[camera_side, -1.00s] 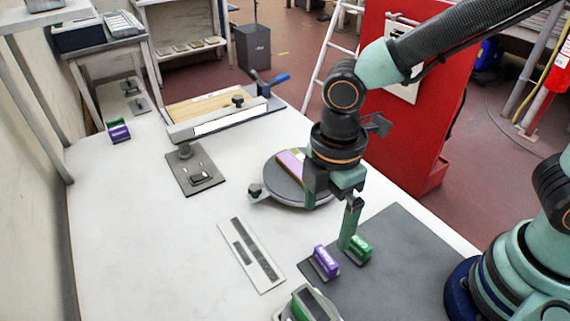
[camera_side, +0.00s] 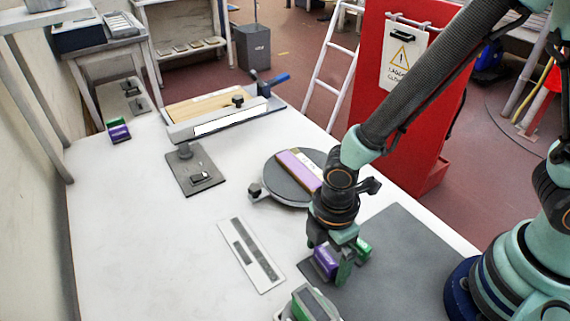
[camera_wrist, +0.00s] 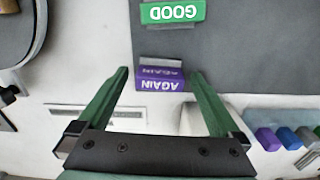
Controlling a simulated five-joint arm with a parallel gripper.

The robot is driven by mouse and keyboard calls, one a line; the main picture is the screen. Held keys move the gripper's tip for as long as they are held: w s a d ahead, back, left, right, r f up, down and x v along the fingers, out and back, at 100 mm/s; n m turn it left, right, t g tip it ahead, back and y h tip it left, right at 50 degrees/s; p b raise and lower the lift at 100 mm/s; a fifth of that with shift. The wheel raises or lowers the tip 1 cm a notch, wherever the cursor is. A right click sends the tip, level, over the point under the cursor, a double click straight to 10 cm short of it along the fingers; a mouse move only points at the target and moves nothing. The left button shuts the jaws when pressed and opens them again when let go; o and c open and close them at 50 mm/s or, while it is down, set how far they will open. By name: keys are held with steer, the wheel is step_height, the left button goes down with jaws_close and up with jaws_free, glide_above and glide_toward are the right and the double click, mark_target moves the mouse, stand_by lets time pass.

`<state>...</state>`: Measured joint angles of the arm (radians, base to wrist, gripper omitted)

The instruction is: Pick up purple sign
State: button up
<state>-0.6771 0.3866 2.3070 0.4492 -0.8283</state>
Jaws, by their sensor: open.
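The purple sign (camera_side: 326,262) stands on the near left edge of the dark grey mat (camera_side: 405,240). In the wrist view the purple sign (camera_wrist: 161,80) reads "AGAIN" upside down and lies between the tips of my open fingers. My gripper (camera_side: 338,270) is low over it, and a green finger hides part of it in the side view. In the wrist view my gripper (camera_wrist: 158,80) has a finger on each side of the sign with gaps between. I cannot tell whether either finger touches it.
A green sign (camera_side: 363,249) reading "GOOD" (camera_wrist: 172,12) stands close beside the purple one. A green-topped device (camera_side: 312,305) stands at the near edge. A steel ruler-like plate (camera_side: 251,254) lies to the left. A round turntable (camera_side: 288,183) holds a purple-and-tan block. Coloured blocks (camera_wrist: 268,138) show lower right.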

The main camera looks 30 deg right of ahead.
steer(key=shift+f, duration=0.3)
steer(key=c, duration=1.4)
steer(key=shift+o, duration=0.2)
steer(key=shift+r, duration=0.15)
